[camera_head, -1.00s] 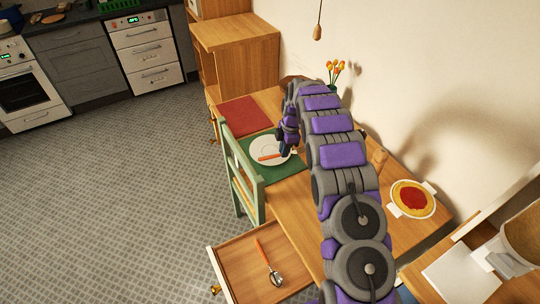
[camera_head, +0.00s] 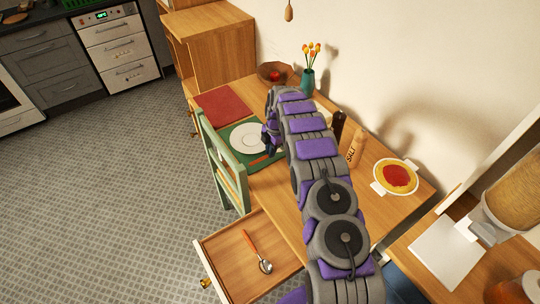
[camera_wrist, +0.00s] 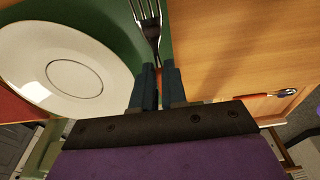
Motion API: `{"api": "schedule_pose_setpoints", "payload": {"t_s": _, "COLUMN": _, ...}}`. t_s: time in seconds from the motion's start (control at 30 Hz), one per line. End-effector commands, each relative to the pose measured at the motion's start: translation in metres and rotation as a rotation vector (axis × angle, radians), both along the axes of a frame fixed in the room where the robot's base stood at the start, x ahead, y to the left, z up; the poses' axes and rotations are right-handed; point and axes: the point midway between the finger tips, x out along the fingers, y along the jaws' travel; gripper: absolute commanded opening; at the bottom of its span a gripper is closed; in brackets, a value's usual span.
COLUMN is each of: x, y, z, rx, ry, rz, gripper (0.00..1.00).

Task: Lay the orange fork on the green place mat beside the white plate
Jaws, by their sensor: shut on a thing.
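My gripper (camera_wrist: 158,88) is shut on the orange fork (camera_wrist: 149,22), its fingers around the handle. In the wrist view the metal tines point up the picture, over the green place mat (camera_wrist: 182,35) near its edge with the bare wood. The white plate (camera_wrist: 108,62) lies on the mat, left of the fork and apart from it. In the head view, the orange handle (camera_head: 260,160) shows just below the plate (camera_head: 246,140) by my gripper (camera_head: 270,149). My arm hides part of the mat (camera_head: 226,133). I cannot tell whether the fork touches the mat.
A green chair (camera_head: 226,170) stands against the table's near side. An open drawer (camera_head: 225,262) holds an orange-handled spoon (camera_head: 265,266). A red mat (camera_head: 221,104), a vase of flowers (camera_head: 307,80), a salt mill (camera_head: 355,150) and a pasta dish (camera_head: 397,178) are on the table.

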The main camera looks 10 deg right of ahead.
Motion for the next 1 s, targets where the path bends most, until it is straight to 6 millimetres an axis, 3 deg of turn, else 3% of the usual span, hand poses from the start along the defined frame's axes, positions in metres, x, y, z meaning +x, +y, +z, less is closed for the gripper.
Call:
{"api": "schedule_pose_setpoints", "payload": {"t_s": 0.2, "x": 0.000, "y": 0.001, "z": -0.027, "rx": 0.000, "ry": 0.000, "rz": 0.001, "gripper": 0.00}}
{"api": "schedule_pose_setpoints", "payload": {"t_s": 0.5, "x": 0.000, "y": 0.001, "z": -0.028, "rx": -0.001, "ry": 0.000, "rz": 0.000, "gripper": 0.00}}
{"api": "schedule_pose_setpoints", "payload": {"t_s": 0.53, "x": 0.000, "y": 0.001, "z": -0.028, "rx": -0.001, "ry": 0.000, "rz": 0.000, "gripper": 0.13}}
{"api": "schedule_pose_setpoints", "payload": {"t_s": 0.8, "x": 0.000, "y": 0.001, "z": -0.028, "rx": -0.001, "ry": 0.001, "rz": 0.000, "gripper": 0.38}}
{"api": "schedule_pose_setpoints", "payload": {"t_s": 1.0, "x": 0.000, "y": 0.001, "z": -0.028, "rx": 0.000, "ry": 0.001, "rz": 0.000, "gripper": 0.38}}
